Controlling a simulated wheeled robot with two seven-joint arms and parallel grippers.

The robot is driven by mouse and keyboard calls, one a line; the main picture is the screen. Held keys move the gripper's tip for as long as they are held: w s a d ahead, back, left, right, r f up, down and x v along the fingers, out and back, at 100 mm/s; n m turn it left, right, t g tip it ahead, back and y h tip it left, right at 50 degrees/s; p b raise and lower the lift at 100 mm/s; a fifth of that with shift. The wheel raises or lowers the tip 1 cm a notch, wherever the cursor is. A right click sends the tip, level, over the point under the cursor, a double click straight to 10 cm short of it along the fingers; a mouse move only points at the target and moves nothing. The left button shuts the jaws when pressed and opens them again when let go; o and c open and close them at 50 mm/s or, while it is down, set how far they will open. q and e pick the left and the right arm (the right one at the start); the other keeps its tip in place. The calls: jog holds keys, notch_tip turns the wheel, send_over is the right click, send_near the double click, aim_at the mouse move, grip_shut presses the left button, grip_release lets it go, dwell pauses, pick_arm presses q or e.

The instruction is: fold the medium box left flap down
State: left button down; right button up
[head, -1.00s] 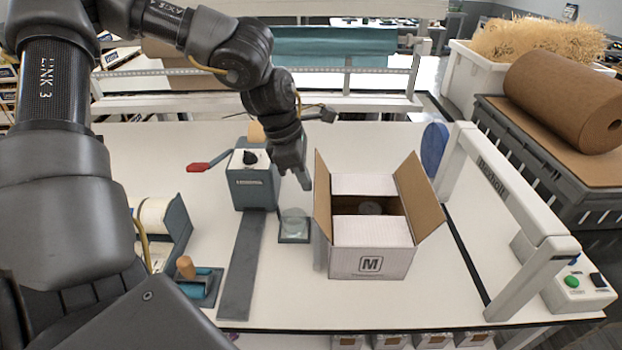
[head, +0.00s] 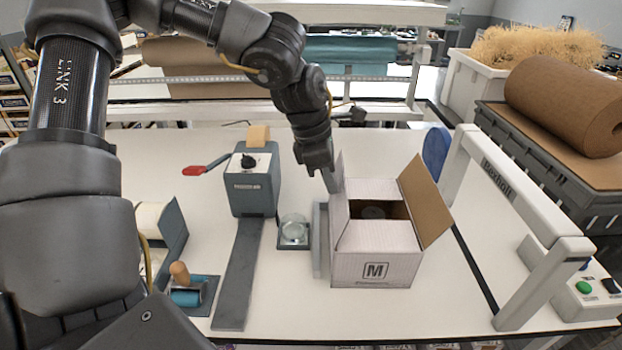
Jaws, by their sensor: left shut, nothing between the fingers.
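The medium box (head: 376,268) is a white carton marked M on the worktable. Its right flap (head: 426,200) stands open and leans outward, brown inside. The front flap (head: 378,236) and back flap (head: 372,188) lie folded inward, with a dark gap between them showing something round inside. The left flap (head: 341,212) stands steeply and tilts inward over the box, its pale outer side showing. My left gripper (head: 332,182) is shut and empty at the outer side of this flap, by its upper edge; I cannot tell whether it touches. My right gripper is not in view.
A grey tape dispenser (head: 253,190), a small tray with a glass piece (head: 294,232) and a grey strip (head: 240,275) are left of the box. A white sealer frame (head: 525,215) stands at right. Bare table lies in front of the box.

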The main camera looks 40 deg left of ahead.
aim_at(344, 179)
pick_arm(q)
jog(key=shift+w+d+f+b, duration=0.55)
jog(key=shift+d+b, duration=0.2)
jog(key=shift+b, duration=0.2)
jog(key=shift+w+d+f+b, duration=0.2)
jog(key=shift+w+d+b, duration=0.25)
jog(key=shift+d, duration=0.1)
jog(key=shift+w+d+r, duration=0.1)
jog(key=shift+d, duration=0.05)
